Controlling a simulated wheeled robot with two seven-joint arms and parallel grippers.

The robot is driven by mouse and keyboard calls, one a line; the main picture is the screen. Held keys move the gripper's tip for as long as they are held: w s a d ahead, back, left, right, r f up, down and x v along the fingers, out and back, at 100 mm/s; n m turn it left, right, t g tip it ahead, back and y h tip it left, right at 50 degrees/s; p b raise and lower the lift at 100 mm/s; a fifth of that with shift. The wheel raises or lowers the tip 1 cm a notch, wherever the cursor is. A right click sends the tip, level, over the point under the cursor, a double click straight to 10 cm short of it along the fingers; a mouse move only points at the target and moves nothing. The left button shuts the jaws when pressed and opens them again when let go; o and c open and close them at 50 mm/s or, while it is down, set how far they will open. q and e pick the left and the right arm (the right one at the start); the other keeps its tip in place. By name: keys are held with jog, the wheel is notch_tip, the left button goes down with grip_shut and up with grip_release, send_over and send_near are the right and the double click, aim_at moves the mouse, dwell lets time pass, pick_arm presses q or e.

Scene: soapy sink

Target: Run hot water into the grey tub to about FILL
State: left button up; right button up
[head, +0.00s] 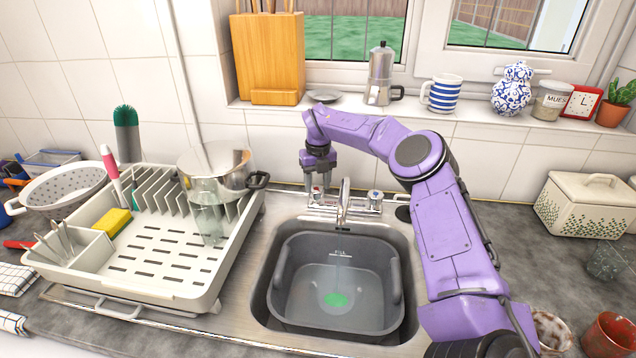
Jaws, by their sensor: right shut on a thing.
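The grey tub (283,290) stands in the steel sink. It has a FILL mark (340,253) on its far inner wall. Shallow clear water with a bright green patch (336,300) lies in the bottom, its surface below the mark. The tap spout (343,208) points down over the tub's far side; a faint streak shows below it, but I cannot clearly tell whether water is running. My right gripper (317,188) points down and is shut on the left tap handle, which it mostly hides. The right tap handle (375,197) has a blue top. My left gripper is out of view.
A cream dish rack (170,292) with a steel pot (215,168), a glass and a yellow sponge (114,222) stands left of the sink. A cream lidded box (585,208) and mugs are at right. The windowsill behind holds a moka pot (380,75) and jars.

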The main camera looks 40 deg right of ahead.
aim_at(320, 190)
jog(key=shift+s+a+f, duration=0.15)
jog(key=shift+s+f, duration=0.1)
jog(key=shift+f, duration=0.35)
jog(key=shift+s+a+f, duration=0.1)
jog(key=shift+s+f, duration=0.15)
jog(key=shift+f, duration=0.3)
jog(key=o, duration=1)
jog(key=shift+o, duration=0.4)
jog(key=shift+d, duration=0.1)
jog(key=r, duration=0.1)
jog(key=w+r+b, duration=0.1)
jog(key=r, duration=0.1)
jog(key=r+b, duration=0.1)
jog(key=shift+w+d+r, duration=0.25)
jog(key=shift+r, duration=0.05)
notch_tip(320, 190, up, 8)
jog(key=s, duration=0.1)
